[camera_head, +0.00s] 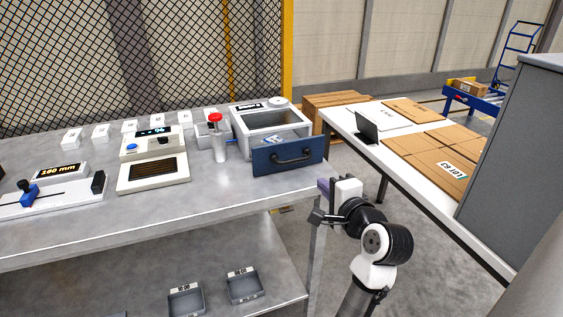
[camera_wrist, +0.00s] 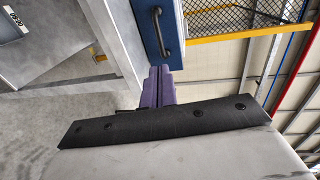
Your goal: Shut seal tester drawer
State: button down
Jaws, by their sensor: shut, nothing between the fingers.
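The seal tester (camera_head: 238,126) is a pale box at the right end of the grey bench. Its drawer stands open towards me, with a dark blue front (camera_head: 262,164) and a black bar handle (camera_head: 292,157). A small pale item (camera_head: 272,139) shows behind the front, partly hidden. My gripper (camera_head: 324,188) is shut and empty, just right of and below the drawer front, off the bench's right end. In the wrist view, the purple fingers (camera_wrist: 158,72) are together, near the blue front (camera_wrist: 174,10) and its handle (camera_wrist: 163,35); contact cannot be told.
A cream instrument (camera_head: 152,172) and a slide gauge (camera_head: 50,197) are further left. A white table (camera_head: 400,190) with cardboard stands right, beyond a floor gap. A grey cabinet (camera_head: 515,150) is far right.

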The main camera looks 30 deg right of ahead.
jog(key=p, duration=0.3)
send_near(289, 151)
jog(key=shift+w+d+f, duration=0.25)
jog(key=shift+w+f, duration=0.25)
jog(key=shift+w, duration=0.1)
jog(key=shift+w+d+f, duration=0.2)
jog(key=shift+w+f, duration=0.3)
jog(key=shift+w, duration=0.1)
jog(key=shift+w, duration=0.1)
jog(key=x, duration=0.4)
jog(key=r+p+x, duration=0.1)
jog(key=x, duration=0.2)
jog(key=shift+w+r, duration=0.3)
jog(key=shift+w, duration=0.05)
jog(key=shift+s+p, duration=0.1)
jog(key=shift+p, duration=0.2)
